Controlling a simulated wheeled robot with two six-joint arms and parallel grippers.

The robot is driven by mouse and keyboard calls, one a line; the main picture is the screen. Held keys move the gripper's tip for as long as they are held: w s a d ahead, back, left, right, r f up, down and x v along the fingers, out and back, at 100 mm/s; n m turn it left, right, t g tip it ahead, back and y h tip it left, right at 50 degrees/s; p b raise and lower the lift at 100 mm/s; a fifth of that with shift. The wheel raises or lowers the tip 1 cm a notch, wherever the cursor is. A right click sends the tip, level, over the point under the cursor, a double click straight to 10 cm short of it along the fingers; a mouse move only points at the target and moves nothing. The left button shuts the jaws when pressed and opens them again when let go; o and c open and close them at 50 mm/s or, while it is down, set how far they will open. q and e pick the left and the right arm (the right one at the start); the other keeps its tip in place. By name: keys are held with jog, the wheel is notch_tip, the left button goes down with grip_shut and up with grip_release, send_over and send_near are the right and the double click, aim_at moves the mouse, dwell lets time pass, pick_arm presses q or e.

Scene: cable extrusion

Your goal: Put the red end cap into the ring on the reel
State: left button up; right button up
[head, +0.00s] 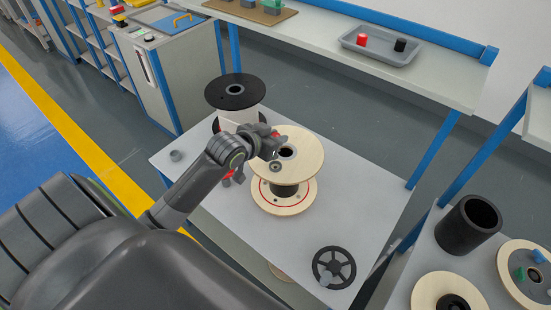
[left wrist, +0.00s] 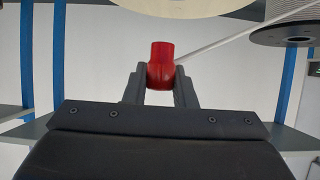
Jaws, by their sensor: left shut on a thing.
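The red end cap (left wrist: 161,66) is held between the two fingers of my left gripper (left wrist: 160,84), in the left wrist view. In the head view my left gripper (head: 273,139) is by the back left rim of the wooden reel (head: 310,150). The cap there is only a small red patch, mostly hidden by the gripper. On the reel's top flange a small dark ring (head: 275,167) lies in front of the dark centre hole. The cap is apart from this ring. My right gripper is not in view.
A black-flanged spool (head: 235,91) stands behind left of the reel. Small dark and red items (head: 231,177) lie left of it. A black spoked wheel (head: 334,267) lies at the table's front right. A grey tray (head: 380,57) sits on the back shelf. The table right of the reel is clear.

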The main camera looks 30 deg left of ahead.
aim_at(275, 167)
pick_arm(q)
notch_tip(275, 167, down, 9)
jog(key=shift+r, duration=0.1)
dwell(0.3)
jog(key=shift+f, duration=0.25)
jog(key=o, duration=1)
jog(key=shift+s+r, duration=0.15)
jog(key=shift+r, duration=0.15)
jog(key=v, duration=1.1)
jog(key=shift+s+a+r, duration=0.1)
jog(key=shift+s+r, duration=0.05)
jog(key=shift+s, duration=0.15)
